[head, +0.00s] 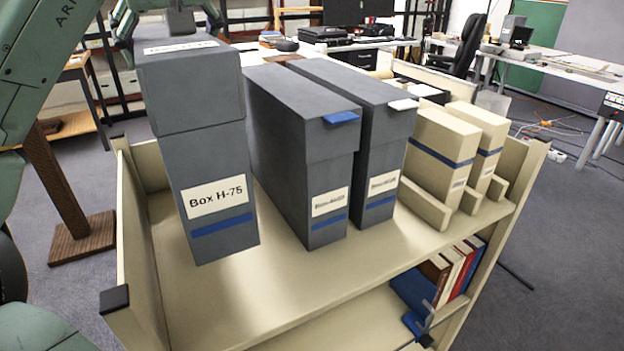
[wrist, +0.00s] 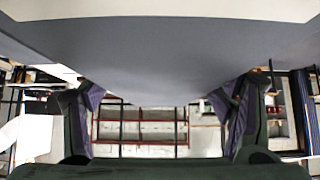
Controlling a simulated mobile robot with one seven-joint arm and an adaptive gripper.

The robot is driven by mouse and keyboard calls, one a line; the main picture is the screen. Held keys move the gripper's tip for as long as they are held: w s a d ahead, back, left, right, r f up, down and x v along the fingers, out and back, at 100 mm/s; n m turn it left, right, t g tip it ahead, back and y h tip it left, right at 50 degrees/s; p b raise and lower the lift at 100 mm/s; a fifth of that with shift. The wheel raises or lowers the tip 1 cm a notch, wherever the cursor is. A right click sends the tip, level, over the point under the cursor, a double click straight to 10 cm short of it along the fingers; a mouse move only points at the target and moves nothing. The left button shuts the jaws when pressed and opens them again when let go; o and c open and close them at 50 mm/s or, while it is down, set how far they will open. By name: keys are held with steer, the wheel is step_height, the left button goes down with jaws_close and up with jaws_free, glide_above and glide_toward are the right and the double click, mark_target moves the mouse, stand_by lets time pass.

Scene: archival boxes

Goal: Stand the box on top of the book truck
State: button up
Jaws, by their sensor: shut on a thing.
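The grey box labelled "Box H-75" (head: 185,160) stands nearly upright over the left part of the book truck's top shelf (head: 300,290). I cannot tell whether its base touches the shelf. My gripper (head: 180,20) is at the upper end of the box and shut on it; the fingers are partly cut off by the top of the head view. In the wrist view, the box's grey surface (wrist: 160,60) fills the upper part between the two fingers. The cream book truck has raised end panels.
Two grey boxes (head: 300,150) (head: 375,140) stand to the right on the same shelf, with a narrow gap beside the held box. Cream boxes (head: 438,165) stand farther right. Books (head: 445,270) sit on the lower shelf. The shelf front is clear. A brown wooden stand (head: 75,230) is left.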

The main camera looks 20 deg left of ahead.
mark_target(181, 47)
step_height(181, 47, down, 10)
steer(key=shift+r+p, duration=0.15)
steer(key=shift+p, duration=0.25)
stand_by(0.3)
steer(key=o, duration=1.9)
steer(key=shift+f, duration=0.2)
steer(key=shift+o, duration=0.2)
steer(key=shift+p+v, duration=2.7)
steer(key=shift+v, duration=3.45)
steer(key=shift+w, duration=0.1)
